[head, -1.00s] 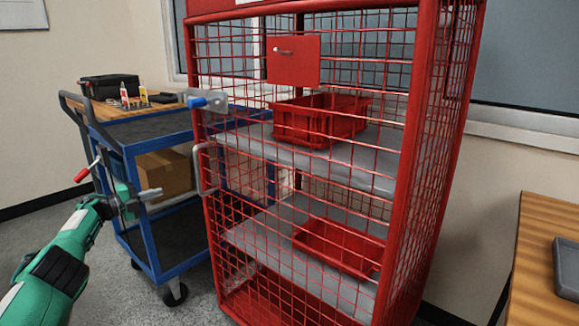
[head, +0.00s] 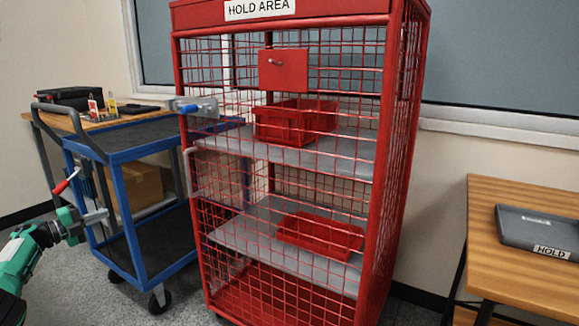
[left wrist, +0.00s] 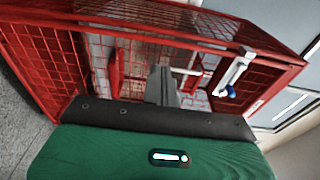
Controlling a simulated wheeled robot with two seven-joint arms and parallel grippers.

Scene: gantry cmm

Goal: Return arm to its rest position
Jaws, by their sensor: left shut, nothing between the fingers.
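My left arm, green and black, comes in at the lower left of the head view. Its gripper (head: 106,215) is shut and empty, in front of the blue cart and left of the red cage. In the left wrist view the closed grey fingers (left wrist: 163,85) appear against the red mesh cage (left wrist: 45,45), with no object between them. The red mesh cage (head: 385,200), marked HOLD AREA, stands in the middle of the head view. Its blue-handled latch (head: 190,107) is at its left edge and also shows in the left wrist view (left wrist: 232,75). My right gripper is out of view.
The blue cart (head: 150,132) holds a cardboard box on a lower shelf. Red bins (head: 290,122) sit inside the cage. A wooden table (head: 520,275) with a grey HOLD tray (head: 540,232) is at right. A red-tipped lever (head: 66,183) shows close above my left gripper.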

